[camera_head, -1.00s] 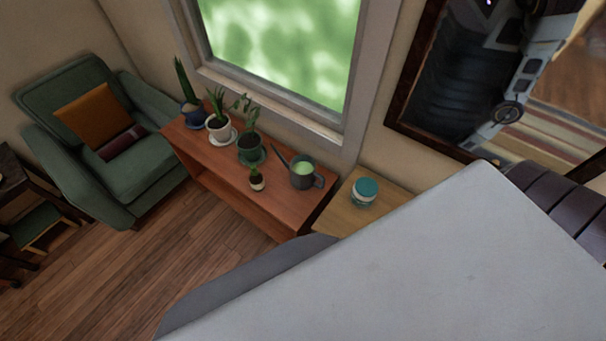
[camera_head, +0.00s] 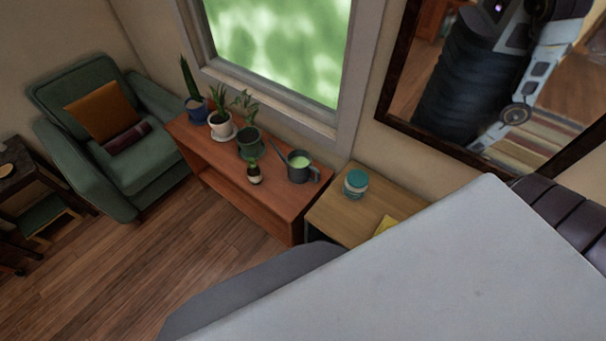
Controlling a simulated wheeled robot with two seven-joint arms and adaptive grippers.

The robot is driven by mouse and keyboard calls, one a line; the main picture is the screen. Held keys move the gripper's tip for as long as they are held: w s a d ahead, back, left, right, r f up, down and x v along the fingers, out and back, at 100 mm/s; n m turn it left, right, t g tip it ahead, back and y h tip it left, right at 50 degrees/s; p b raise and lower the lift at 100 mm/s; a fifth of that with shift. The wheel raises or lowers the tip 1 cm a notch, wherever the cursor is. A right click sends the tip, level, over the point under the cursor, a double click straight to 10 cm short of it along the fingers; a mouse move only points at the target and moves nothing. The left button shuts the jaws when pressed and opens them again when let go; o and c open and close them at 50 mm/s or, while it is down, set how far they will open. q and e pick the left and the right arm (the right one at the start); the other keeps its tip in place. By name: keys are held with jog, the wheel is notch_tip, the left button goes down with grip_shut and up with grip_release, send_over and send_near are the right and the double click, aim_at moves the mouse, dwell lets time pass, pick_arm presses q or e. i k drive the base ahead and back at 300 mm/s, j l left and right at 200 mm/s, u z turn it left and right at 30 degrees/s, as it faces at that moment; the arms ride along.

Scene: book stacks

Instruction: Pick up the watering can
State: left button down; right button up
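The watering can (camera_head: 299,168) is a small dark grey can with a long spout, a handle on its right and a pale green inside. It stands upright near the right end of a reddish-brown wooden bench (camera_head: 272,208) under the window. A small potted bulb plant (camera_head: 254,173) stands just left of it, and a dark green pot with a plant (camera_head: 249,140) stands behind its spout. Neither of my grippers is in view, so nothing is seen touching the can.
A light wood side table (camera_head: 338,212) with a teal-lidded jar (camera_head: 356,183) stands right of the bench. A large pale grey surface (camera_head: 430,270) fills the lower right foreground. A green armchair (camera_head: 105,135) stands at left. Wooden floor (camera_head: 150,260) is clear before the bench.

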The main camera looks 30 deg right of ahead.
aim_at(298, 162)
jog(key=k, duration=0.2)
jog(key=i+j+z, duration=0.4)
jog(key=j+z, duration=0.15)
jog(key=j, duration=0.25)
jog(key=i+j+z, duration=0.15)
jog(key=j+z, duration=0.15)
jog(key=j, duration=0.25)
jog(key=j+z, duration=0.3)
jog(key=j, duration=0.3)
jog(key=j+z, duration=0.3)
jog(key=j, duration=0.3)
jog(key=j+z, duration=0.3)
jog(key=j, duration=0.3)
jog(key=k+j+z, duration=0.3)
jog(key=j, duration=0.25)
jog(key=j+z, duration=0.3)
jog(key=j, duration=0.3)
jog(key=k, duration=0.1)
